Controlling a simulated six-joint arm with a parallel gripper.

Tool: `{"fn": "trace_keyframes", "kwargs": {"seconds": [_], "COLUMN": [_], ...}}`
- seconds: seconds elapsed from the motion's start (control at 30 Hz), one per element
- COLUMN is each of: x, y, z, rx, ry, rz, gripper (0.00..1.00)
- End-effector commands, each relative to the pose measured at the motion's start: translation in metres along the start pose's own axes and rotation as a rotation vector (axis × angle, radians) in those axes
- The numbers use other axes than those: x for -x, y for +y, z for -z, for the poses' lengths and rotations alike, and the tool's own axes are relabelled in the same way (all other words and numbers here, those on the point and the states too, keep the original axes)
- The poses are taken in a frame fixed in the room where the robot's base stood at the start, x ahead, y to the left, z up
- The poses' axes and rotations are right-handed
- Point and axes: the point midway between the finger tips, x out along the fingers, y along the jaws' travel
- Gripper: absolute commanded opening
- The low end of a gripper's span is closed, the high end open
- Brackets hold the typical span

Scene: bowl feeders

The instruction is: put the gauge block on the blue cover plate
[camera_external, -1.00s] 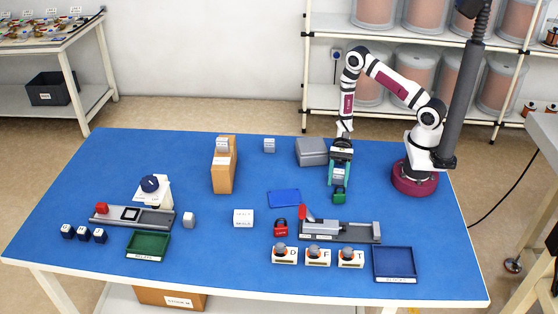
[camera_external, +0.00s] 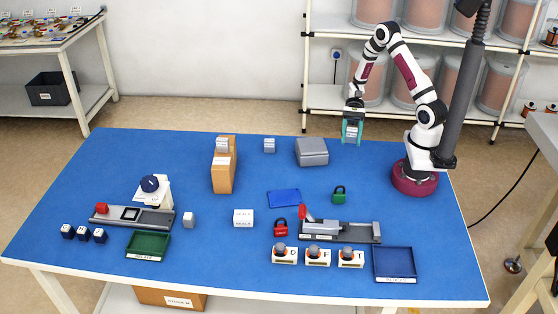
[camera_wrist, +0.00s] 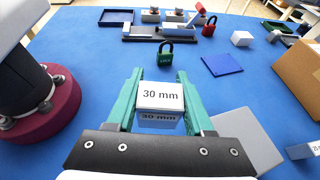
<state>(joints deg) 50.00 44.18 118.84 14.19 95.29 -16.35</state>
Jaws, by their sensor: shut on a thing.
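My gripper (camera_external: 351,138) is raised above the table at the back right, right of the grey box. In the wrist view my gripper (camera_wrist: 156,84) is shut on a pale gauge block (camera_wrist: 160,96) marked "30 mm", held between its teal fingers. The block cannot be made out clearly in the external view. The blue cover plate (camera_external: 285,197) lies flat and bare near the middle of the table, left of and nearer the front than my gripper. It also shows in the wrist view (camera_wrist: 222,64).
A green padlock (camera_external: 339,196) stands right of the plate, a red padlock (camera_external: 280,228) in front of it. The grey box (camera_external: 312,152) lies behind the plate. A cardboard box (camera_external: 223,179) and a white box (camera_external: 243,218) stand to the left. A grey fixture (camera_external: 345,232) is in front.

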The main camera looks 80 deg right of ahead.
Motion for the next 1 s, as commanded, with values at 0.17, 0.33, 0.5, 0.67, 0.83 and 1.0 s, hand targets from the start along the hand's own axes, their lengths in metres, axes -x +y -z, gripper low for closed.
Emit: {"fn": "trace_keyframes", "kwargs": {"seconds": [0.17,0.33,0.5,0.67,0.83,1.0], "x": [0.005,-0.012,-0.049,-0.084,-0.111,-0.171], "y": [-0.002,-0.045,-0.115,-0.168,-0.189,-0.194], "z": [-0.001,-0.005,-0.021,-0.043,-0.052,-0.043], "rx": [-0.003,-0.018,-0.051,-0.09,-0.11,-0.113], "ry": [0.001,0.025,0.036,0.016,0.0,0.0], "rz": [0.004,0.051,0.143,0.222,0.254,0.251], "gripper": [0.0,0.0,0.0,0.0,0.0,0.0]}}
